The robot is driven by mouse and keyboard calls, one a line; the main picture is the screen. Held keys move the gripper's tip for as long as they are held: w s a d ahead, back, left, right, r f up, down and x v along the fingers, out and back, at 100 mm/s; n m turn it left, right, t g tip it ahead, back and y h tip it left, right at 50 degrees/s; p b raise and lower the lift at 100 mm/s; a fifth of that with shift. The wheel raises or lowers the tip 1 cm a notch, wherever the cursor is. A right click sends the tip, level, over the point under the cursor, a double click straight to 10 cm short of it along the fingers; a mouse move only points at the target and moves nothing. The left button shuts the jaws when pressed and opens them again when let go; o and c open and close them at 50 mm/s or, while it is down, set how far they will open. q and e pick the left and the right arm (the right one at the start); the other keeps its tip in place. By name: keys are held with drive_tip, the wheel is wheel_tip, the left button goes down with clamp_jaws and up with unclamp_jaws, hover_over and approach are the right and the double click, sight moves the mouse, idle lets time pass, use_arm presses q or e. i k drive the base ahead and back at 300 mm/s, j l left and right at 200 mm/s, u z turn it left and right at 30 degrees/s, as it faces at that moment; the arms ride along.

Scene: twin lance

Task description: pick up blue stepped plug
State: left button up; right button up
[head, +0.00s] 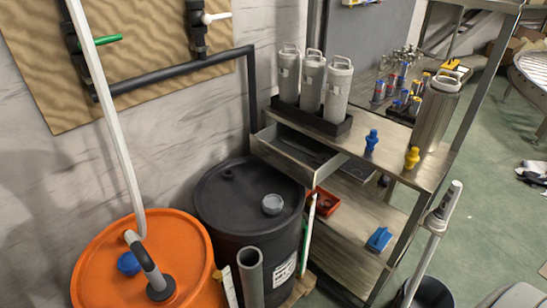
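The blue stepped plug (371,142) stands upright on the top of the metal shelf unit (391,175), near its front edge. It has a narrower upper part and a wider body. A similar yellow plug (412,158) stands to its right, apart from it. Nothing touches the blue plug. Neither of my grippers shows in the head view.
Behind the blue plug, white canisters (312,80) stand in a black tray. A metal flask (436,112) stands behind the yellow plug. An open drawer (300,152) juts out at the left. Orange (185,240) and black (235,188) drums stand at lower left.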

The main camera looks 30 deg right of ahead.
sight(371, 139)
drive_tip(key=z, duration=1.5)
